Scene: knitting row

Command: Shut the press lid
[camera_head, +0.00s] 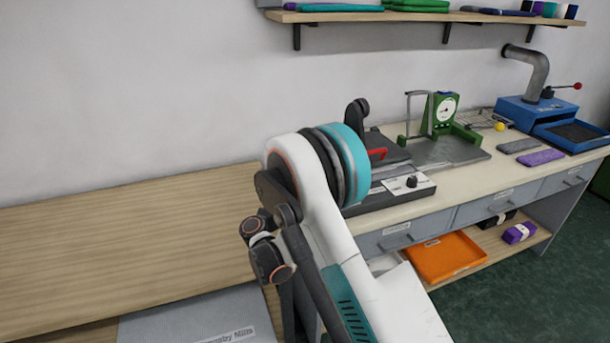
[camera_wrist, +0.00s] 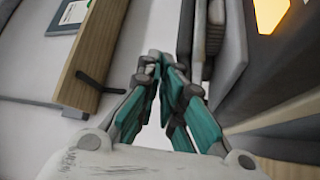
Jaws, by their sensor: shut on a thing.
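The press (camera_head: 408,187) stands on the bench in the head view, just right of my arm, with a grey body and a dial box. Its dark upper part, with a red bar (camera_head: 377,153), is partly hidden by my arm, so I cannot tell the lid's angle. My gripper is hidden behind my arm in the head view. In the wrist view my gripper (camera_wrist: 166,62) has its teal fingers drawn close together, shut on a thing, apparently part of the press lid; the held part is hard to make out. A grey surface lies right of the fingertips.
A green dial gauge (camera_head: 443,108) and a blue machine (camera_head: 540,112) stand further right on the bench. A wall shelf (camera_head: 420,17) runs above. An orange tray (camera_head: 443,257) sits below the bench. The wooden table (camera_head: 110,235) at left is mostly clear.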

